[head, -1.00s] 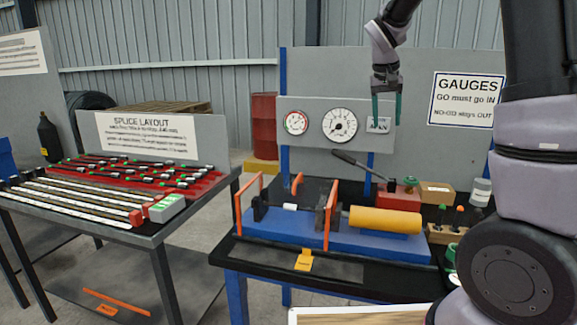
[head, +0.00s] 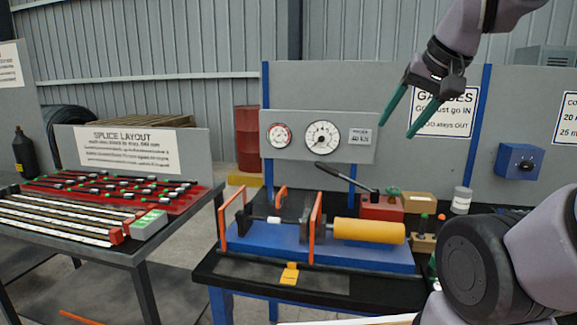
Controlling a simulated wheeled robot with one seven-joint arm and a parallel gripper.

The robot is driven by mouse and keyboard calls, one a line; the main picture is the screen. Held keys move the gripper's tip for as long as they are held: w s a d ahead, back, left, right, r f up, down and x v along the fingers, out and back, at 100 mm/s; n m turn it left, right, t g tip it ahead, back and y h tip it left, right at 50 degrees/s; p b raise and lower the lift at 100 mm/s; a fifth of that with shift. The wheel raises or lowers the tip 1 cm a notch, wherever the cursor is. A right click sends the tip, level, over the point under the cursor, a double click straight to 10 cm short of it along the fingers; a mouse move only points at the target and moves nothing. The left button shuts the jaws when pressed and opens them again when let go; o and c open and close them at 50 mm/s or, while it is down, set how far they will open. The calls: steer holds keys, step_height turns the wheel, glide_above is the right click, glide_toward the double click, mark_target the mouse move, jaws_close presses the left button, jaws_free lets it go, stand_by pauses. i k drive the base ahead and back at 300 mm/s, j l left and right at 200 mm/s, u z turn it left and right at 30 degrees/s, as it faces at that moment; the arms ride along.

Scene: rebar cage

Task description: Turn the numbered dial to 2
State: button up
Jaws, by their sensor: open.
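A blue box with a dark round knob (head: 521,161) is mounted on the grey panel at the right in the head view.
Below, the bench bears a blue press bed with a yellow cylinder (head: 369,230), a red block with a lever (head: 381,206) and a white jar (head: 461,200). A splice table (head: 135,257) stands left.

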mark_target(528, 165)
steer(key=z, duration=1.4)
